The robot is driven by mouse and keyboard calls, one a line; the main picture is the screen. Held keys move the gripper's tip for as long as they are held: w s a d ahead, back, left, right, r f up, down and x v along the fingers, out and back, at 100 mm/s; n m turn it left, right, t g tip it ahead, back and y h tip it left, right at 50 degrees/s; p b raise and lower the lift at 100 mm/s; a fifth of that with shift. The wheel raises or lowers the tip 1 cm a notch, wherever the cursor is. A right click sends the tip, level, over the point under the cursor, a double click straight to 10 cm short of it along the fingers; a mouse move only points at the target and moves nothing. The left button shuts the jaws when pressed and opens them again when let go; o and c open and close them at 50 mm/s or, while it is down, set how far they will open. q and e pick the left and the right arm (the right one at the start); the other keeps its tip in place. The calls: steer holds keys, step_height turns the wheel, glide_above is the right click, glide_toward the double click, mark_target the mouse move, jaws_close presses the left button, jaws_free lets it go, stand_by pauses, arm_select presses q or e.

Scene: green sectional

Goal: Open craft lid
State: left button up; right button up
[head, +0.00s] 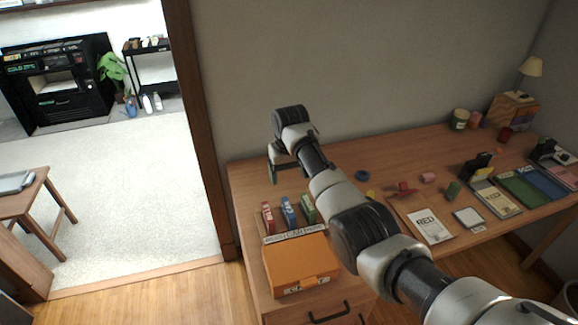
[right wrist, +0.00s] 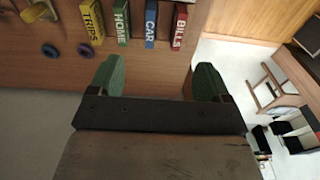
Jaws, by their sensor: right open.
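No label reading "craft" is legible. An orange box (head: 300,265) with a flat closed top sits at the near left of the wooden desk; I cannot tell whether it is the craft box. Its front carries small pale marks. My right gripper (head: 284,172) is over the desk's back left end, beyond the orange box and apart from it. In the right wrist view its two green-tipped fingers (right wrist: 160,80) are spread with nothing between them. The orange box is not seen in that view. My left gripper is not in view.
Labelled blocks stand in a row behind the orange box: BILLS (right wrist: 180,25), CAR (right wrist: 150,24), HOME (right wrist: 121,22) and TRIPS (right wrist: 92,21). The desk (head: 245,178) also holds cards (head: 430,226), a lamp (head: 530,68) and a wooden box (head: 515,110). My right arm hides the desk's middle.

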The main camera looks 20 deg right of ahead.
steer(key=shift+r, duration=1.5)
steer(key=shift+s, duration=0.1)
